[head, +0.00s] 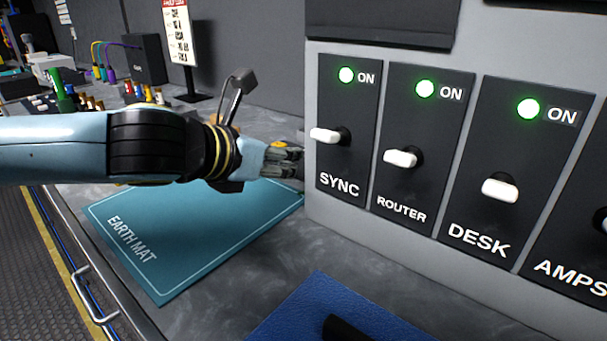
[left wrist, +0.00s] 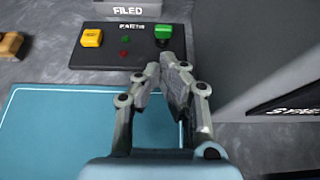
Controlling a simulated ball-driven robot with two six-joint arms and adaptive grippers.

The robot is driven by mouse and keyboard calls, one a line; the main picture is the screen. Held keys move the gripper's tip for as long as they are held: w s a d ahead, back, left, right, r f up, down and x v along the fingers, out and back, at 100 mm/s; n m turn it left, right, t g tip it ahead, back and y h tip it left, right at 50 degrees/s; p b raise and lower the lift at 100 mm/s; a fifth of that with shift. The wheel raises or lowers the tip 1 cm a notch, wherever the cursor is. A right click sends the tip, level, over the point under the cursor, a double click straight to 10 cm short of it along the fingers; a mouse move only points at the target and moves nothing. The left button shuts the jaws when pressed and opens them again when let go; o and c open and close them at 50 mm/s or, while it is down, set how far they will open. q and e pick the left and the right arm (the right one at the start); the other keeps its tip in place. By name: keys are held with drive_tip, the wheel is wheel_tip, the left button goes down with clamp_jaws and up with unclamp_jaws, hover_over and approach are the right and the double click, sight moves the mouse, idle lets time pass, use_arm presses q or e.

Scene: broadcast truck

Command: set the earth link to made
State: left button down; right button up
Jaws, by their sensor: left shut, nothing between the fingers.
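In the left wrist view a dark panel marked EARTH (left wrist: 147,50) lies beyond the teal earth mat (left wrist: 60,130). It carries a yellow block (left wrist: 92,38) on its left, a green block (left wrist: 163,32) on its right and two small, dim lamps between them. I cannot tell from its look which position the link is in. My left gripper (left wrist: 166,62) is shut and empty, its fingertips just on the near side of the green block; contact cannot be told. In the head view the left gripper (head: 296,166) is beside the switch cabinet, and the arm hides most of the panel. My right gripper is not in view.
The grey cabinet (head: 312,205) stands close to the right of my left gripper, with SYNC, ROUTER and DESK switches under green ON lamps. The earth mat (head: 185,265) is bare. A blue mat (head: 290,318) with a black object lies in front. Coloured connectors stand behind my arm.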

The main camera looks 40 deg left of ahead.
use_arm(q)
drive_tip(key=b+x, duration=0.1)
drive_tip(key=x, duration=0.3)
drive_tip(key=shift+f+b, duration=0.15)
drive_tip(key=shift+b, duration=0.2)
drive_tip(key=shift+w+f, duration=0.1)
drive_tip(key=shift+w, duration=0.4)
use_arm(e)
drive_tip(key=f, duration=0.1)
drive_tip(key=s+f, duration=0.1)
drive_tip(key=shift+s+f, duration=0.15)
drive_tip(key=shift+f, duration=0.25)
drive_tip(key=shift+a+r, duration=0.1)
